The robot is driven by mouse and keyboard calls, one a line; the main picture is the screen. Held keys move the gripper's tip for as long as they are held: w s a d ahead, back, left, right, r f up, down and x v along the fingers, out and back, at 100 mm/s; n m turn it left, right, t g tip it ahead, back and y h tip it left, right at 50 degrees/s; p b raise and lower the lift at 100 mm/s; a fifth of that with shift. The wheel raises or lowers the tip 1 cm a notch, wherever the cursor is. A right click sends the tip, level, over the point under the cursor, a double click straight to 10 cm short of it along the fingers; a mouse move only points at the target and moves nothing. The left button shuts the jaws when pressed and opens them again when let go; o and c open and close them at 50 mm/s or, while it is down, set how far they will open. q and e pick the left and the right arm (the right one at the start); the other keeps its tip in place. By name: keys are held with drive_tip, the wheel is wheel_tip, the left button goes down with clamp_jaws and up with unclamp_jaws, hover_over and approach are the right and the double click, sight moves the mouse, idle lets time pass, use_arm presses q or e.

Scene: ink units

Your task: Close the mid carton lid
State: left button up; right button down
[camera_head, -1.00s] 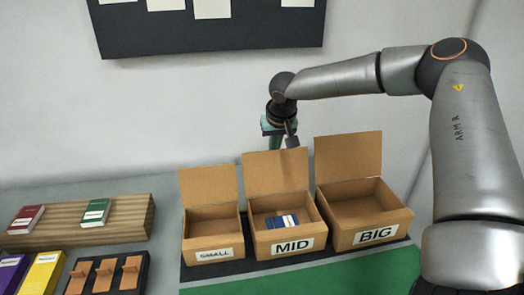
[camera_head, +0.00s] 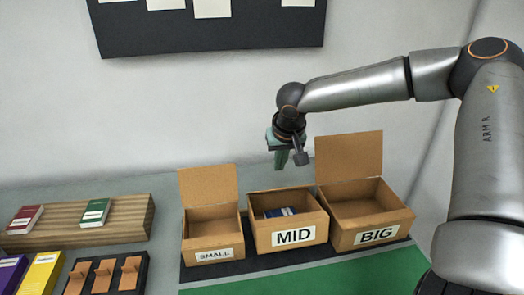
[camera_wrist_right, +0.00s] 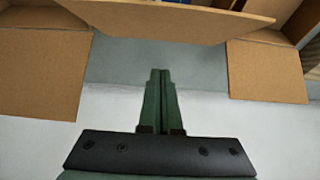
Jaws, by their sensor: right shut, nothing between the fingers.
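The mid carton (camera_head: 264,240) stands between two other cartons with its label facing me. Its lid (camera_head: 283,189) is tipped forward and shows nearly edge-on as a thin brown strip at the carton's back. In the right wrist view the lid (camera_wrist_right: 165,22) is a wide flap across the top. A blue item (camera_head: 280,212) lies inside, partly hidden. My right gripper (camera_head: 281,167) is shut and empty, pointing down behind the lid; its green fingers (camera_wrist_right: 160,75) are together. I cannot tell whether they touch the lid. My left gripper is out of view.
The small carton (camera_head: 201,246) on the left and the big carton (camera_head: 344,237) on the right have upright open lids. A wooden rack (camera_head: 130,229) with a red and a green box stands at left. A green mat (camera_head: 330,275) in front is clear.

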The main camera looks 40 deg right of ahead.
wheel_tip(320, 180, up, 8)
drive_tip(key=w+p, duration=0.1)
drive_tip(key=p, duration=0.6)
drive_tip(key=shift+d+f, duration=0.15)
drive_tip(key=shift+d, duration=0.1)
